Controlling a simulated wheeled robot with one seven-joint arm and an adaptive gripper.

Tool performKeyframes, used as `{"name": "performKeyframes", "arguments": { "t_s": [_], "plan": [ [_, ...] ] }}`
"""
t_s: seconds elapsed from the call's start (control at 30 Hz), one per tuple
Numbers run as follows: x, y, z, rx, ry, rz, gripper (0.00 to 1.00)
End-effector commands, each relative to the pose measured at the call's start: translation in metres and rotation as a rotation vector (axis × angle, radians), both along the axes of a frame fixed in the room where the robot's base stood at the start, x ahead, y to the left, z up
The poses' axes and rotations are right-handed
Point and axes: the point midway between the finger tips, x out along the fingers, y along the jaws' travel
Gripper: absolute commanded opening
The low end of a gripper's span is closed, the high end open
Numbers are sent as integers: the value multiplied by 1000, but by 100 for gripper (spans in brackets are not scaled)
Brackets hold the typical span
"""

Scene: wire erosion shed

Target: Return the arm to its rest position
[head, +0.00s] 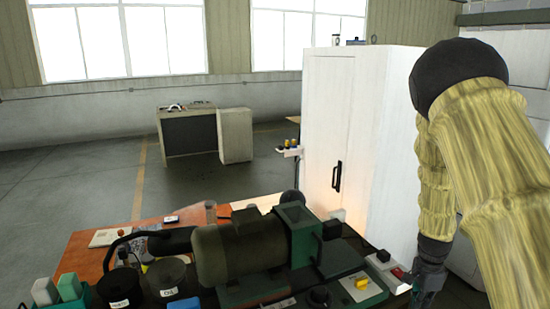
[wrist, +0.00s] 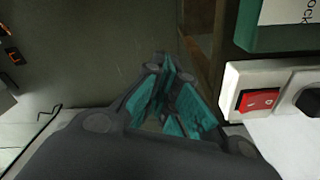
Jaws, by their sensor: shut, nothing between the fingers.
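My arm, in a tan sleeve with a black elbow cap, bends down at the right of the head view. My gripper (head: 428,284) hangs beside the right end of the orange workbench (head: 92,243), partly cut off by the bottom of the picture. In the wrist view my gripper (wrist: 172,84), with teal finger pads, is shut and empty. A white socket block with a red switch (wrist: 260,100) is close to its right; I see no contact.
A green and black grinder-like machine (head: 240,250) and black pots cover the bench. A white cabinet (head: 355,130) stands behind, close to my arm. A dark cabinet (head: 188,133) stands far back. Open floor lies at the left.

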Motion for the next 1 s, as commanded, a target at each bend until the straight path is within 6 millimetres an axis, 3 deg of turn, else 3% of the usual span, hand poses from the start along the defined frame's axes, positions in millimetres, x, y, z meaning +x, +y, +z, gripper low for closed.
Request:
{"name": "performKeyframes", "arguments": {
  "t_s": [0.17,0.37,0.5,0.7,0.9,1.0],
  "plan": [
    [-24,5,-44,-27,28,93,0],
    [-65,17,-114,-64,70,268,0],
    [-113,34,-180,-85,108,470,0],
    [-189,68,-262,-81,140,787,0],
    [-271,116,-327,-33,129,1124,0],
    [-310,142,-349,2,101,1280,0]
  ]
}}
